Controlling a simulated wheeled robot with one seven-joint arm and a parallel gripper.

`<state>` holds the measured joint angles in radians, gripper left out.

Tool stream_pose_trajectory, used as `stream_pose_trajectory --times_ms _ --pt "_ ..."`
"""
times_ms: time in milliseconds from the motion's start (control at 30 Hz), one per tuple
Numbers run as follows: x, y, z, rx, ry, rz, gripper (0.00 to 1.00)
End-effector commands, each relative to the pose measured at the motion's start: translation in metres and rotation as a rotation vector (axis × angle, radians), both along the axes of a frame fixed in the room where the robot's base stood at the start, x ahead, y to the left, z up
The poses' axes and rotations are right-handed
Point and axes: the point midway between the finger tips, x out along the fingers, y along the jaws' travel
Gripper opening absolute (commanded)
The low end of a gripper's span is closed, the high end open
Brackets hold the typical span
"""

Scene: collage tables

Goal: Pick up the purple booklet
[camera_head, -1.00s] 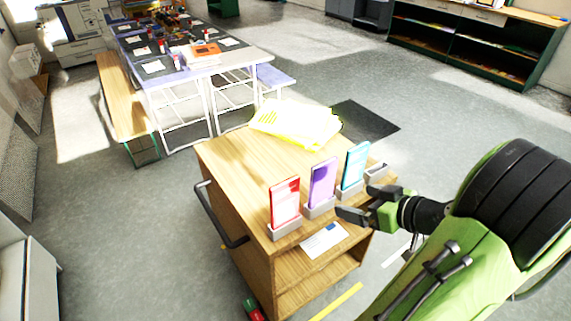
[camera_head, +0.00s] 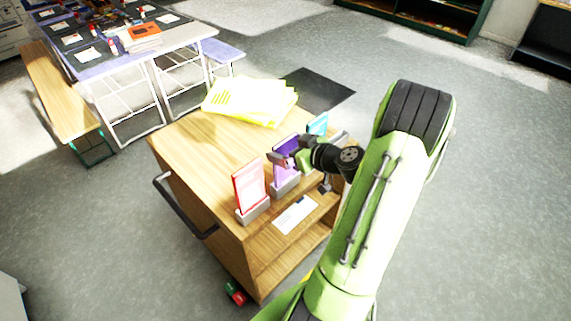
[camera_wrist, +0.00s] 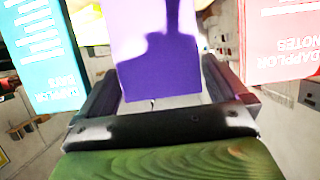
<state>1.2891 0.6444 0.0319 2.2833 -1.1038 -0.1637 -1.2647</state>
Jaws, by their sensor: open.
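The purple booklet (camera_head: 283,184) stands upright in a small grey holder on the wooden cart, between a red booklet (camera_head: 248,184) and a teal booklet (camera_head: 318,124). My gripper (camera_head: 284,161) is in front of it and hides its middle. In the wrist view the purple booklet (camera_wrist: 158,72) lies between my two open fingers (camera_wrist: 160,95), with a gap visible at each side. The shadow of my gripper falls on its face.
The teal booklet (camera_wrist: 42,50) and the red booklet (camera_wrist: 281,40) flank my fingers closely in the wrist view. Yellow papers (camera_head: 250,101) lie on the back of the cart top (camera_head: 190,145). A white card (camera_head: 295,214) lies at the cart's front.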

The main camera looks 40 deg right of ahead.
Motion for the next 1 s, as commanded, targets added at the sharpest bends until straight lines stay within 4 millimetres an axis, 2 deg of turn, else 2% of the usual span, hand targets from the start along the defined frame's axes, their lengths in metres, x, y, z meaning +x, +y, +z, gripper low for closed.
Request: stream_pose_trajectory --times_ms 100,300,367,667,700,1000 --pt "0.0126 0.0003 -0.0048 0.000 0.000 0.000 1.00" --pt "0.0137 0.0001 -0.0057 0.000 0.000 -0.001 1.00" --pt "0.0136 0.0001 -0.0056 0.000 0.000 -0.001 0.92" --pt "0.0133 0.0001 -0.0057 0.000 0.001 -0.001 0.46" --pt "0.0134 0.0002 -0.0054 0.000 0.000 -0.001 0.44" --pt "0.0135 -0.0001 0.0011 -0.002 0.000 0.000 0.44"
